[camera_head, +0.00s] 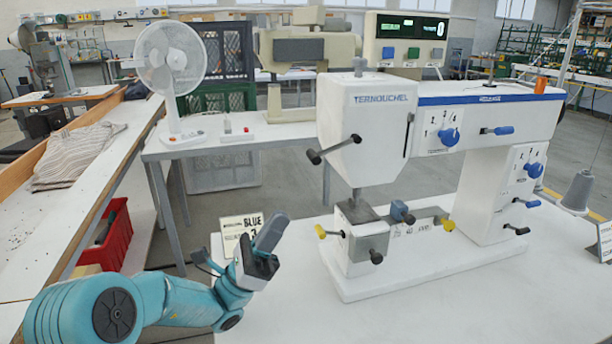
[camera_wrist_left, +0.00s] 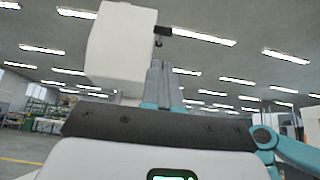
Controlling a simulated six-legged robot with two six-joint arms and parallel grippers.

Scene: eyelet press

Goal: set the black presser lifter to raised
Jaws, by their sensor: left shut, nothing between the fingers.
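The white eyelet press (camera_head: 365,125) stands on the white table. A lever with black ends (camera_head: 334,150), which looks like the presser lifter, sticks out of the lower front of its head and slants down to the left. I cannot tell for sure what its setting is. In the left wrist view the press head (camera_wrist_left: 122,50) hangs above, with a black part (camera_wrist_left: 160,31) at its right side. My left gripper (camera_head: 271,232) is shut and empty, left of the press and below the lever, apart from it. Its fingers show in the wrist view (camera_wrist_left: 161,82). My right gripper is out of view.
Yellow and black knobs (camera_head: 376,257) stick out from the lower block of the press. Blue knobs (camera_head: 449,137) are on its right side. A small sign (camera_head: 240,228) stands behind my left gripper. A fan (camera_head: 171,65) and a red bin (camera_head: 112,235) are at the left.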

